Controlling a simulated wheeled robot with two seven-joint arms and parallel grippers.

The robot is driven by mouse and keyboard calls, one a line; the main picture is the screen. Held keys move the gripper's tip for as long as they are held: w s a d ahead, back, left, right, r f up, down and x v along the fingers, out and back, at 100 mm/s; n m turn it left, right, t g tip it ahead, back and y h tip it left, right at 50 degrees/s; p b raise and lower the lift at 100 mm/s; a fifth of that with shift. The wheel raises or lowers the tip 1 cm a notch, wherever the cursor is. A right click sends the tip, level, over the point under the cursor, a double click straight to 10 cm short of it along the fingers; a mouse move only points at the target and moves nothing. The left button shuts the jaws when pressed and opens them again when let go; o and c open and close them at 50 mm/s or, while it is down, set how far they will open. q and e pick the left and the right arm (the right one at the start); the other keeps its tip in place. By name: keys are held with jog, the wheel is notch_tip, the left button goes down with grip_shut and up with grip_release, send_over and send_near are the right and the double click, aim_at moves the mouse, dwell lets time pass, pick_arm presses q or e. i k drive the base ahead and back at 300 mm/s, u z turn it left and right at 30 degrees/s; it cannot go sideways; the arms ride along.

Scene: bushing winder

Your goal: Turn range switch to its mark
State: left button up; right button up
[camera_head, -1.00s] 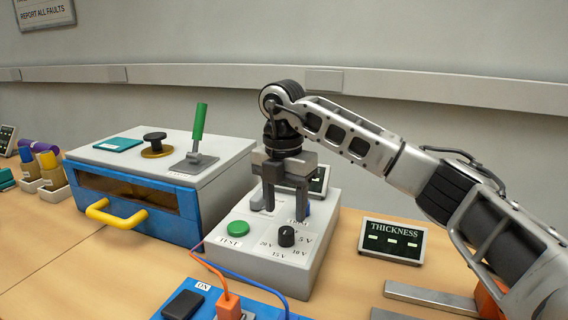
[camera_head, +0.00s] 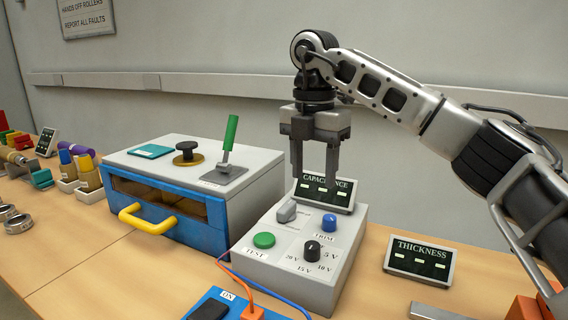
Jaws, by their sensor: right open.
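The grey tester box (camera_head: 262,264) stands on the bench at centre. Its black knob (camera_head: 312,249), the likely range switch, sits among the marks 5 V, 10 V, 15 V and 20 V; I cannot tell surely where it points. A blue TRIM knob (camera_head: 329,222), a green TEST button (camera_head: 264,240) and a grey handle-shaped knob (camera_head: 287,210) are on the same top. My right gripper (camera_head: 315,177) is open and empty, pointing down above the box's far part, apart from the knobs. My left gripper is out of view.
A CAPACITANCE display (camera_head: 325,193) stands behind the box, partly covered by my fingers. A THICKNESS display (camera_head: 419,260) stands to the right. A blue-fronted cabinet (camera_head: 190,227) with a green lever (camera_head: 230,133) is at left. Orange and blue cables run in front of the box.

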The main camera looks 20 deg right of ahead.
aim_at(286, 213)
jog(key=z, duration=0.15)
jog(key=k, duration=1)
jog(key=u, duration=0.15)
